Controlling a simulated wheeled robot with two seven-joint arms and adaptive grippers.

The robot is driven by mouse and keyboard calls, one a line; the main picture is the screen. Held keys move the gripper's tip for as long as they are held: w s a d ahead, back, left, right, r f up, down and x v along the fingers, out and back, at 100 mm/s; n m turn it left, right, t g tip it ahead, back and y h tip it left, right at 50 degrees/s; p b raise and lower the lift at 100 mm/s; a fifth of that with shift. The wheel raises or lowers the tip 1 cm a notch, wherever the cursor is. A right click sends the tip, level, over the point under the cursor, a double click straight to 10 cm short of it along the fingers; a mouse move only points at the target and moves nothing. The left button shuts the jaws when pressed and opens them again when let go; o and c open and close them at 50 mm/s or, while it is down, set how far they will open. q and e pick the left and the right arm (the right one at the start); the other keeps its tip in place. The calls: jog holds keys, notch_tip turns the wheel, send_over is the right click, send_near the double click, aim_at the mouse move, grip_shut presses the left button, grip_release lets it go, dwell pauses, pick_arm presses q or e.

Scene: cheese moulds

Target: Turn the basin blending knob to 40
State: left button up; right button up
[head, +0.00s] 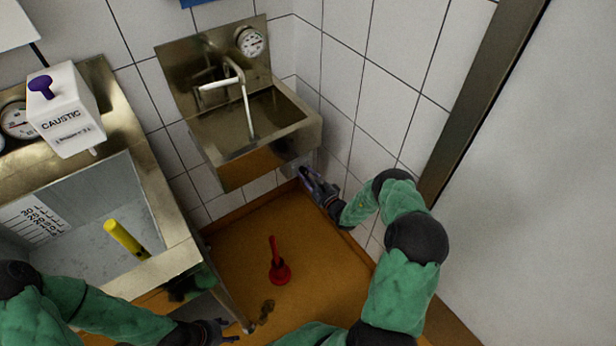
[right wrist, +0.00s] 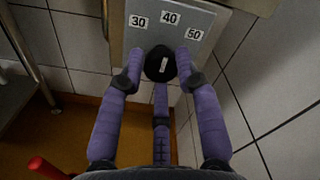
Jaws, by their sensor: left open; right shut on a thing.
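The blending knob (right wrist: 160,63) is round and black with a white mark. The mark is near upright, roughly toward 40; I cannot tell exactly. In the right wrist view my right gripper (right wrist: 158,68) has its purple fingers around the knob, shut on it. In the head view this gripper (head: 314,184) is at the front right corner of the steel basin (head: 225,135), and the knob is hidden. My left gripper (head: 228,330) is open at the bottom edge, away from the basin.
A steel sink (head: 165,245) with a yellow-handled tool (head: 125,238) and a white CAUSTIC box (head: 66,110) stands at left. A red plunger-like object (head: 279,265) stands on the orange floor. A tiled wall is close on the right of the basin.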

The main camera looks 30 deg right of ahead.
jog(key=shift+w+r, duration=0.25)
jog(key=shift+r, duration=0.15)
jog(key=o, duration=1.1)
jog(key=shift+c, duration=0.2)
jog(key=shift+o, duration=0.3)
jog(key=shift+s+a+f, duration=0.1)
jog(key=shift+f, duration=0.1)
jog(key=s+d, duration=0.1)
jog(key=s, duration=1.1)
